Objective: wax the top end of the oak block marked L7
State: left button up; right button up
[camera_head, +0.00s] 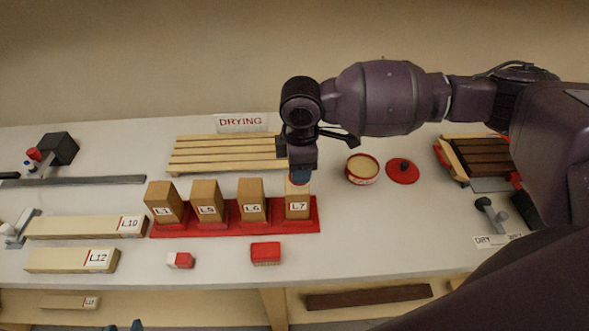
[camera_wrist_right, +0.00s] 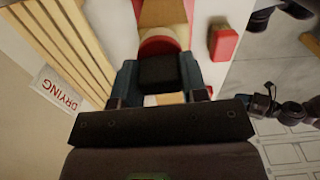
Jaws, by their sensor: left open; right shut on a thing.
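The oak block marked L7 (camera_head: 297,208) stands upright at the right end of a red rack (camera_head: 225,229). Its top end looks paler than the neighbouring blocks' tops. My right gripper (camera_head: 300,178) is directly above that end, pointing down. It is shut on a small dark block-like thing (camera_wrist_right: 158,72), seen between the fingers in the wrist view. The gripper mostly hides this thing in the head view, and I cannot tell whether it touches L7. An open red tin of pale wax (camera_head: 362,168) stands to the right. My left gripper (camera_head: 124,327) shows only its open fingertips at the bottom edge.
Upright blocks L1 (camera_head: 163,203), L5 (camera_head: 207,202) and L6 (camera_head: 252,201) share the rack. A slatted drying rack (camera_head: 225,152) lies behind. The tin's red lid (camera_head: 402,171) is beside it. A red brush-like block (camera_head: 265,253) lies in front.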

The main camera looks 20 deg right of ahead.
jog(key=shift+w+d+f, duration=0.15)
jog(key=shift+w+d, duration=0.05)
jog(key=shift+d, duration=0.3)
jog(key=shift+s+a, duration=0.35)
jog(key=shift+a, duration=0.25)
jog(key=shift+s+a, duration=0.15)
jog(key=shift+a, duration=0.1)
jog(key=shift+r, duration=3.15)
jog(key=shift+r, duration=1.5)
